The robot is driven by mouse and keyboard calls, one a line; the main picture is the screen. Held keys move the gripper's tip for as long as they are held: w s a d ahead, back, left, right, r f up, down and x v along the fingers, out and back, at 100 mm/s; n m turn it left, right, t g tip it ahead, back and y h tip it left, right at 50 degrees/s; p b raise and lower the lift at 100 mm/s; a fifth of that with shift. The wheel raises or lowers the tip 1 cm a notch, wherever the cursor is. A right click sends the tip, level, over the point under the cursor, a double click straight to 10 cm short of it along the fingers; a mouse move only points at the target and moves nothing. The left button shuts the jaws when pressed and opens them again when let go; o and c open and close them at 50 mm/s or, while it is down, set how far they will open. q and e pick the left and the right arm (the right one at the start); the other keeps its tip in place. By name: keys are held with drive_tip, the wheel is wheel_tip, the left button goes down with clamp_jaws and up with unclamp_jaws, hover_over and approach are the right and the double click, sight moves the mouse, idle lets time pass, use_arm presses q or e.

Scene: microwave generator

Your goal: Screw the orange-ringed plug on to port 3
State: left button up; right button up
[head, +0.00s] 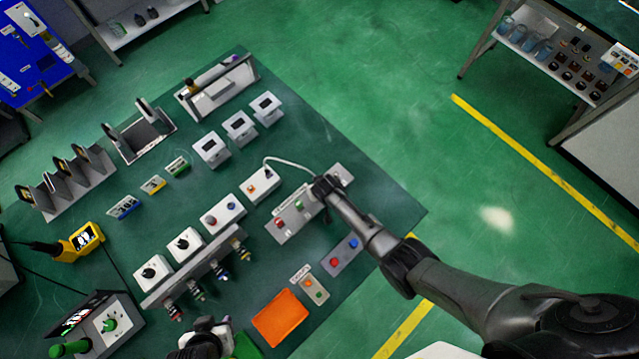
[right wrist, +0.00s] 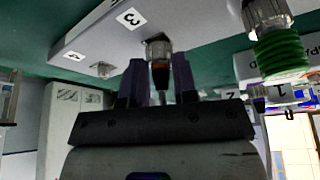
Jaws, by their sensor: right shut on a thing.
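The grey port panel (head: 288,226) lies on the dark mat in the head view, with a red-topped and a green-topped fitting at its near end. In the right wrist view, port 3 (right wrist: 157,47) is a metallic socket beside the "3" label. My right gripper (right wrist: 160,82) is shut on the orange-ringed plug (right wrist: 160,74), a dark body with an orange band. The plug is lined up with port 3, its tip at the socket; thread engagement cannot be told. My left gripper (head: 207,332) is at the bottom edge of the head view, its fingers unclear.
A green ribbed fitting (right wrist: 278,50) stands close beside the right gripper. Port 4's socket (right wrist: 102,69) looks empty. A white box (head: 262,184) has a pale cable running towards the right gripper. An orange tray (head: 280,318) and a red-and-blue button box (head: 345,255) lie nearby.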

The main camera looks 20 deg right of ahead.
drive_tip(key=m, duration=0.2)
drive_tip(key=m+h+b, duration=0.1)
drive_tip(key=m, duration=0.1)
drive_tip(key=shift+a+h, duration=0.2)
drive_tip(key=shift+h, duration=0.1)
drive_tip(key=shift+m+g+h+b, duration=0.3)
drive_tip(key=shift+m, duration=0.6)
drive_tip(key=o, duration=0.9)
drive_tip(key=shift+o, duration=0.2)
drive_tip(key=shift+r, duration=0.1)
drive_tip(key=p+v, duration=0.7)
drive_tip(key=shift+r+p, duration=0.15)
drive_tip(key=shift+p, duration=0.25)
